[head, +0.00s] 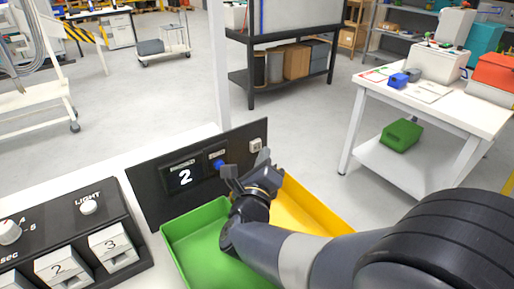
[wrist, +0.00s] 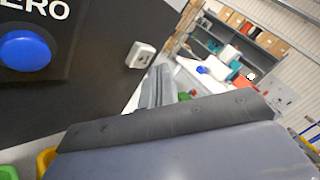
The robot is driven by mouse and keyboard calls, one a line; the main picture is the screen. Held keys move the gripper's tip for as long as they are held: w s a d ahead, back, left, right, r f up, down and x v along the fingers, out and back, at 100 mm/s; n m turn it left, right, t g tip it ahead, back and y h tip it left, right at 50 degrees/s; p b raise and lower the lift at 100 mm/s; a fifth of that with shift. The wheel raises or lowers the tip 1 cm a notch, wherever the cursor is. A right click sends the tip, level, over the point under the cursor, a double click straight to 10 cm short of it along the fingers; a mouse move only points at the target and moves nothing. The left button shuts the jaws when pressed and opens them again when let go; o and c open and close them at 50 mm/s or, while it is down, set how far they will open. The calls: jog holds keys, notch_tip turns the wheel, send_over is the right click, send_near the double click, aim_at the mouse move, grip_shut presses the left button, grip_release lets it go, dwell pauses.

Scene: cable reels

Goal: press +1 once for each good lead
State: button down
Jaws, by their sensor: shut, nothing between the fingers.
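A black panel (head: 150,190) stands behind the bins, with a display (head: 184,177) reading 2. A blue round button (head: 218,164) sits right of the display; in the wrist view the blue button (wrist: 25,51) is large at the left, under lettering ending in "ERO". No button marked +1 can be made out; part of the panel is hidden behind my gripper. My gripper (head: 246,168) is shut and empty in front of the panel's right part, right of the blue button. Its fingers (wrist: 157,88) show in the wrist view. No lead can be made out.
A green bin (head: 186,228) and a yellow bin (head: 312,203) lie below my arm. A white switch or socket (head: 256,145) is at the panel's right end. A black box (head: 50,222) with a LIGHT knob and numbered white parts stands left. A white table (head: 470,115) is farther right.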

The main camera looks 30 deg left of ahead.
jog(key=d+b, duration=0.1)
jog(key=s+d, duration=0.1)
jog(key=d, duration=0.1)
jog(key=s+d+b, duration=0.1)
jog(key=shift+s+d+b, duration=0.15)
jog(key=shift+d+b, duration=0.1)
jog(key=shift+b, duration=0.05)
dwell(2.5)
jog(key=shift+s+d+r+m+g+h+p, duration=0.2)
jog(key=shift+d+m+g+p, duration=0.45)
jog(key=shift+p, duration=1.7)
jog(key=shift+s+d+m+g+p, duration=0.35)
jog(key=shift+d+m+g+p, duration=0.3)
jog(key=shift+p, duration=1.75)
jog(key=shift+s+d+r+m+g+h+p, duration=0.2)
jog(key=shift+d+m+g+p, duration=0.5)
jog(key=shift+p, duration=1.65)
jog(key=shift+a+f, duration=0.1)
jog(key=shift+a, duration=0.25)
